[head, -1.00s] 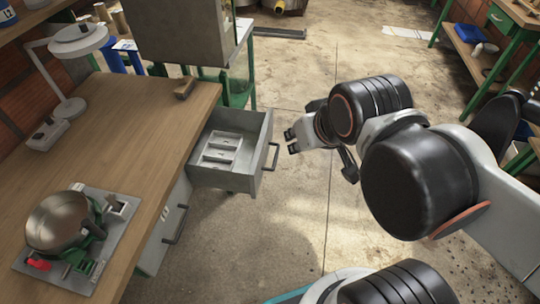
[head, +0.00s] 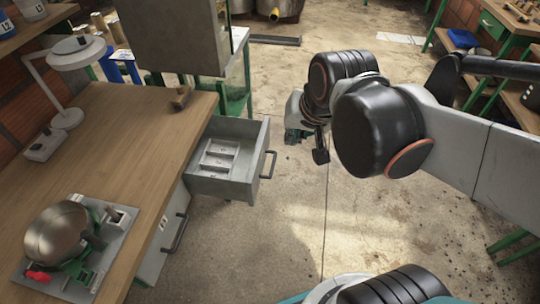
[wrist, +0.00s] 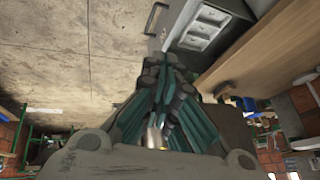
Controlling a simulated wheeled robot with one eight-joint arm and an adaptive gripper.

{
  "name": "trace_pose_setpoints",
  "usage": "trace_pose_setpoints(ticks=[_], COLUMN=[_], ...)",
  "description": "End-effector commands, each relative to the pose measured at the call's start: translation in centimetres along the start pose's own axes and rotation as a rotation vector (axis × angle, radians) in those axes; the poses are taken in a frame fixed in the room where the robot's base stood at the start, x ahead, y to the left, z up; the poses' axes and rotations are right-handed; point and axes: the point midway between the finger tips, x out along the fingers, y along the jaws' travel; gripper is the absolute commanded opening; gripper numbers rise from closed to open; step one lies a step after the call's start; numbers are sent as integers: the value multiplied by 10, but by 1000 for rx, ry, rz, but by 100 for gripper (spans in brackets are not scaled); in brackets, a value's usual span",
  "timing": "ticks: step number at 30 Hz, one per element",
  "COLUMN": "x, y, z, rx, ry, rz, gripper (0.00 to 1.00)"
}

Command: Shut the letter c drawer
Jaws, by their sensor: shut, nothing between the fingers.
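A grey metal drawer (head: 228,186) stands pulled out from under the wooden workbench, with a light divided insert inside. Its dark bar handle (head: 268,164) is on the front, facing right. I cannot read a letter on it. My gripper (head: 293,135) is right of and beyond the drawer front, apart from the handle, and partly hidden by my arm. In the wrist view my gripper (wrist: 163,62) has its fingers together and empty, with the open drawer (wrist: 205,32) past the tips.
The workbench (head: 130,140) carries a lamp (head: 68,115) and a metal pan (head: 58,232) on a grey plate. A lower cabinet front with a handle (head: 174,234) is below the bench edge. Open concrete floor (head: 285,210) lies right of the drawer.

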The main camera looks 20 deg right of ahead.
Motion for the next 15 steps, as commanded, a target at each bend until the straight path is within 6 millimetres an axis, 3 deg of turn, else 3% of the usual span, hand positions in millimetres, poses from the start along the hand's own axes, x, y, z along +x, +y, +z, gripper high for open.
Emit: trace_pose_setpoints(ticks=[3,15], x=[15,88], y=[-2,5], z=[-20,-64], rx=[178,773], ry=[-42,-178], rz=[13,92], gripper=[0,0])
